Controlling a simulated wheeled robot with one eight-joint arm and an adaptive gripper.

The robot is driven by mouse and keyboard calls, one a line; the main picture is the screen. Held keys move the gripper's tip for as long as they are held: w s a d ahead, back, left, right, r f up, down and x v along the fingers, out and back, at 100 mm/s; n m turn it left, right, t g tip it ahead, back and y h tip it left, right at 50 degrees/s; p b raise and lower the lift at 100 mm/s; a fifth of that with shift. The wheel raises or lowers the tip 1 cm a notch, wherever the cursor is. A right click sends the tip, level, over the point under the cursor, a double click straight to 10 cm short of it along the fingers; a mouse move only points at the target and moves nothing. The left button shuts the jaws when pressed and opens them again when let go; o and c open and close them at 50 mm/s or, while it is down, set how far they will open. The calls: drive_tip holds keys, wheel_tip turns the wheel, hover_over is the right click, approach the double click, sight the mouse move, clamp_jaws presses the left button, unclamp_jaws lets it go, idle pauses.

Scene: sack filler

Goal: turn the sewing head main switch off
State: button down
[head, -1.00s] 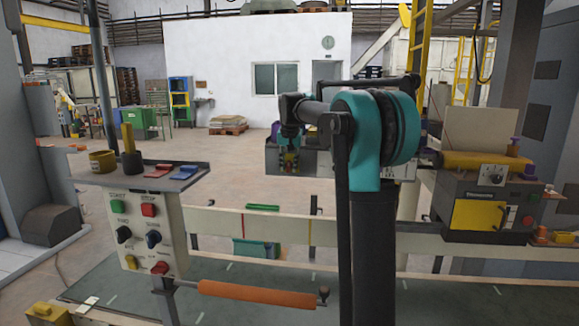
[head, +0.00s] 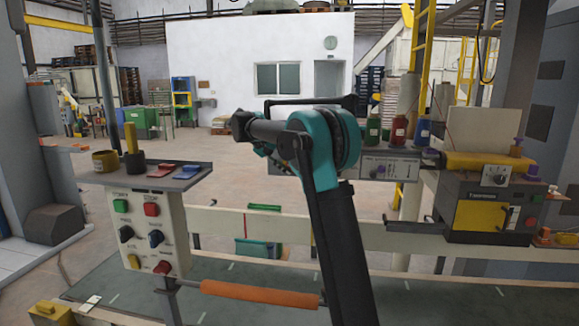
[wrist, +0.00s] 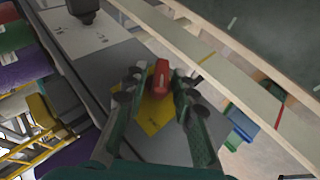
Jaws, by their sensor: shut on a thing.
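In the wrist view a red switch handle (wrist: 160,77) stands on a yellow plate (wrist: 155,113) fixed to a grey housing (wrist: 120,62). My gripper (wrist: 160,86) has a finger on each side of the red handle and is shut on it. The handle's lower part is partly hidden between the fingers. In the head view the right part of a grey panel (head: 374,168) shows behind my arm. The red handle and my gripper are hidden there by the arm.
A cream rail (head: 280,228) runs across in front of the grey panel. A button post (head: 145,235) with an orange bar (head: 260,292) stands at left. A grey machine with a yellow door (head: 477,215) stands at right.

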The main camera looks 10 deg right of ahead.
drive_tip(key=shift+f+h, duration=0.1)
drive_tip(key=shift+h, duration=0.3)
drive_tip(key=c, duration=1.5)
unclamp_jaws()
drive_tip(key=shift+c, duration=0.2)
drive_tip(key=v, duration=1.2)
